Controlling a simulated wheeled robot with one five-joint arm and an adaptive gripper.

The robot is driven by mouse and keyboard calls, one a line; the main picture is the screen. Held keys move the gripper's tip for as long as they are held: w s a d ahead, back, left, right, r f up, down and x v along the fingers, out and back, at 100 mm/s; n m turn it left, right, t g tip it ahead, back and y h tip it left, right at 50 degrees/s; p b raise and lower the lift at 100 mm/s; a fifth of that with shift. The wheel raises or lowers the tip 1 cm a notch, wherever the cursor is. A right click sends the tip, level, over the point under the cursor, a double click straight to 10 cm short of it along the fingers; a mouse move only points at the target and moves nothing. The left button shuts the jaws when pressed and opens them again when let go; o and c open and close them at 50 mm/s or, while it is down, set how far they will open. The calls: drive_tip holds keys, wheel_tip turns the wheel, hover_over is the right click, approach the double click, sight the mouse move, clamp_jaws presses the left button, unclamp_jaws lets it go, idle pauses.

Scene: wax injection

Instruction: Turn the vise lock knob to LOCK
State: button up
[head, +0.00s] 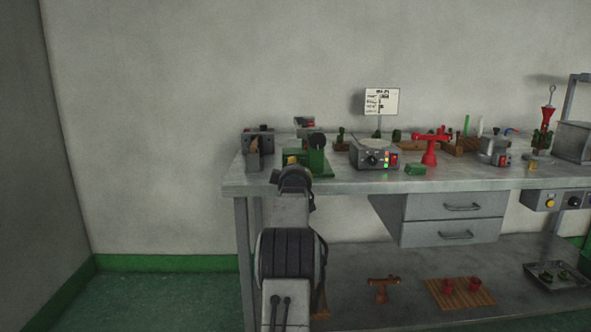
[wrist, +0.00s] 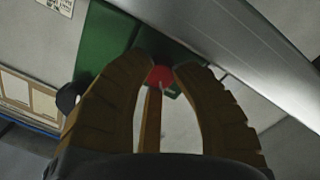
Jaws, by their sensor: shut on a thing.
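A red round knob (wrist: 160,76) with a small pale mark sits between the tips of my gripper (wrist: 162,70) in the wrist view. Both brown ribbed fingers are closed in against its sides. A green body (wrist: 105,40), seemingly the vise, lies beyond the fingers at the upper left. In the head view my gripper (head: 291,160) is at the front of the green device (head: 317,161) on the left part of the bench. My arm hides the knob there. I cannot read any LOCK marking or tell the knob's angle.
The grey workbench (head: 232,186) has its front edge just below my gripper. A dark metal fixture (head: 258,137) stands to the left. A grey control box (head: 375,156) and a red stand (head: 431,151) are to the right. A wide metal bar (wrist: 240,45) crosses the wrist view's upper right.

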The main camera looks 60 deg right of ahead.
drive_tip(key=shift+r, duration=0.1)
clamp_jaws()
drive_tip(key=shift+w+a+r+m, duration=0.1)
drive_tip(key=shift+r+m, duration=0.05)
drive_tip(key=shift+m, duration=2.85)
drive_tip(key=o, duration=0.9)
unclamp_jaws()
drive_tip(key=shift+w, duration=0.1)
drive_tip(key=shift+o, duration=0.2)
drive_tip(key=v, duration=1.2)
drive_tip(key=shift+o, duration=0.2)
drive_tip(key=shift+r, duration=0.1)
